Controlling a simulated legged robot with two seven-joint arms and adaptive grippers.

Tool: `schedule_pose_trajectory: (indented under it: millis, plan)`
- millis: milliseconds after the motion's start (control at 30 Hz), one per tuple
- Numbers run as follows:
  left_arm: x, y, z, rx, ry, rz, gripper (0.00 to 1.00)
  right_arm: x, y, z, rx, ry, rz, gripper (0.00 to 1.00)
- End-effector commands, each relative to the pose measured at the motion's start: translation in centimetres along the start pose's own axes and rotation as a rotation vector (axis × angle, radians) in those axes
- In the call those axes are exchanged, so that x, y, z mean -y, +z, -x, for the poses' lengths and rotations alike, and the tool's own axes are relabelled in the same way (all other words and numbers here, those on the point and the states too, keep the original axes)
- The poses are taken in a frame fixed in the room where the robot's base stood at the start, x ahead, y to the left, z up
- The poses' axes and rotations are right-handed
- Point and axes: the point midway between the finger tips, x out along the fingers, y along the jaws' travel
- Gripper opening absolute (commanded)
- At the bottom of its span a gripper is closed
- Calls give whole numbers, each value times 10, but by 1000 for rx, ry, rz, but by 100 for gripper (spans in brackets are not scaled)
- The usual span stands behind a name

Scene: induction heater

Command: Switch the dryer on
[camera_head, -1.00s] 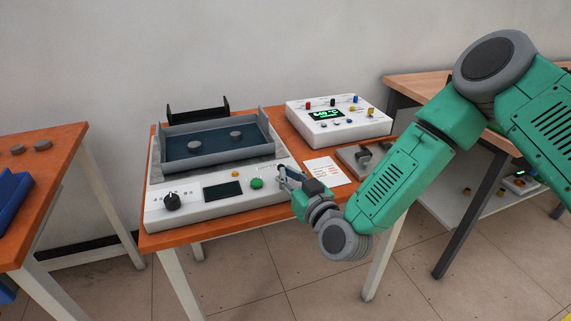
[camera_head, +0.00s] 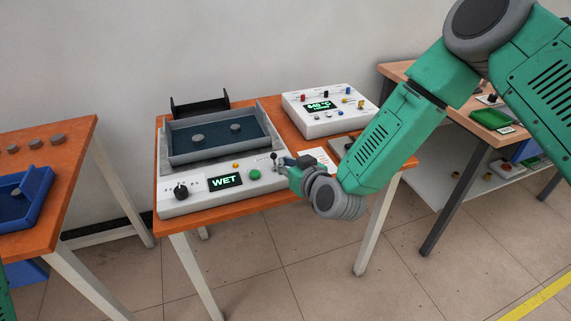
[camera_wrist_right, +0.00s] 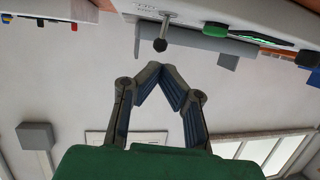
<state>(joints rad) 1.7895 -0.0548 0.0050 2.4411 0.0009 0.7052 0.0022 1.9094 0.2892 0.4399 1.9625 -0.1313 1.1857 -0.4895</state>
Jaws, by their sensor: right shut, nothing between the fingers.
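The dryer (camera_head: 225,194) is a white box on the orange table, with a grey-walled, dark-floored tray (camera_head: 180,156) holding two grey discs on top. Its screen (camera_head: 225,182) is lit and reads "WET". Its front panel has a black dial, a small yellow button and a green button (camera_head: 254,174). A small lever with a black knob (camera_head: 274,156) stands at the panel's right end; it also shows in the right wrist view (camera_wrist_right: 161,44). My right gripper (camera_head: 279,166) is shut and empty beside the lever, with its fingertips (camera_wrist_right: 160,72) just short of the knob in the wrist view. My left gripper is out of view.
A white control box (camera_head: 330,118) with a lit display stands behind, to the right. A white paper (camera_head: 318,157) lies near my right wrist. A left table holds a blue tray (camera_head: 38,190) and several grey discs. A wooden table (camera_head: 400,72) stands at right.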

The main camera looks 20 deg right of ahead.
Motion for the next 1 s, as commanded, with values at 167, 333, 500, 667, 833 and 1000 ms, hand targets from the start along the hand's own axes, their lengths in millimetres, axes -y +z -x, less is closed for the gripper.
schedule_pose_trajectory:
  millis: [167,333,500,667,833,1000]
  plan:
    - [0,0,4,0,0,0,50,1,-6,17,3,-1,3,0]
    - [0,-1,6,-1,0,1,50,0,-11,44,3,-2,0,0]
    - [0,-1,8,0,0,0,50,-2,-18,74,0,-1,-1,0]
    - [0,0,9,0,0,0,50,-1,-21,91,0,0,0,0]
    - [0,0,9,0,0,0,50,-1,-22,96,1,0,0,0]
    - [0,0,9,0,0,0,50,0,-22,97,0,-1,1,0]
